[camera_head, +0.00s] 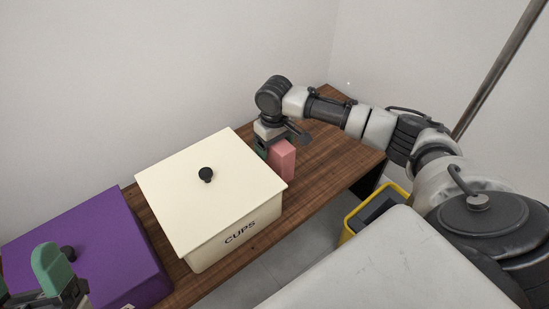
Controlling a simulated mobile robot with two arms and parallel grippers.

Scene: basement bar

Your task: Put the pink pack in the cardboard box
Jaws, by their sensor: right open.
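The pink pack (282,162) stands upright on the wooden table, just behind and right of the cream box. My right gripper (278,146) points down at the top of the pack and is open. A green fingertip shows at the pack's left side; I cannot tell whether it touches. The other fingertip is hard to make out. My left gripper (27,279) is at the bottom left corner, in front of the purple box, with its green fingertips apart and nothing seen between them. No cardboard box is clearly in view.
A cream lidded box (185,190) marked CUPS stands on the wooden table (325,158). A purple lidded box (112,245) is left of it. A yellow and black container (352,220) is on the floor beside the table. The table's far right end is clear.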

